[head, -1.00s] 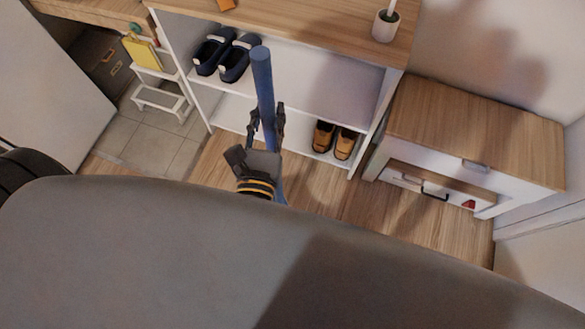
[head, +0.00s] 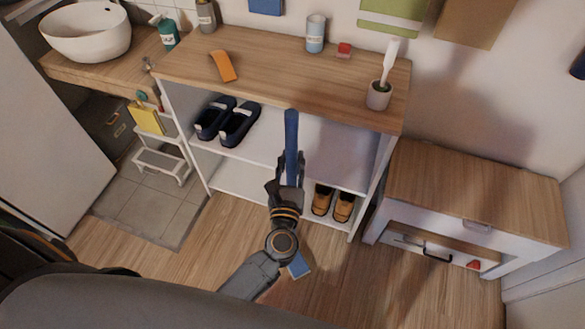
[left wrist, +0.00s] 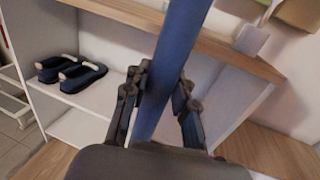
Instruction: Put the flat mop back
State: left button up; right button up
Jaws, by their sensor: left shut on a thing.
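The flat mop's blue pole (head: 291,135) stands roughly upright in front of the white shelf unit. My left gripper (head: 289,172) is shut around the pole at mid height. A blue flat piece (head: 298,266), which looks like part of the mop head, shows on the floor below my arm; the rest is hidden by the arm. In the left wrist view the pole (left wrist: 172,65) runs up between the two fingers (left wrist: 158,95). My right gripper is not in view.
The wood-topped shelf unit (head: 270,57) holds dark blue shoes (head: 238,123) and brown shoes (head: 343,207). A low drawer cabinet (head: 478,190) stands to the right. A white step stool (head: 161,162) is at left. Wooden floor is clear in front.

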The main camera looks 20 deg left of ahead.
aim_at(292, 175)
pick_arm(q)
jog(key=shift+w+f, duration=0.3)
jog(key=shift+f, duration=1.45)
jog(key=shift+f+b, duration=0.1)
jog(key=shift+b, duration=0.25)
jog(key=o, duration=0.9)
jog(key=shift+s, duration=0.1)
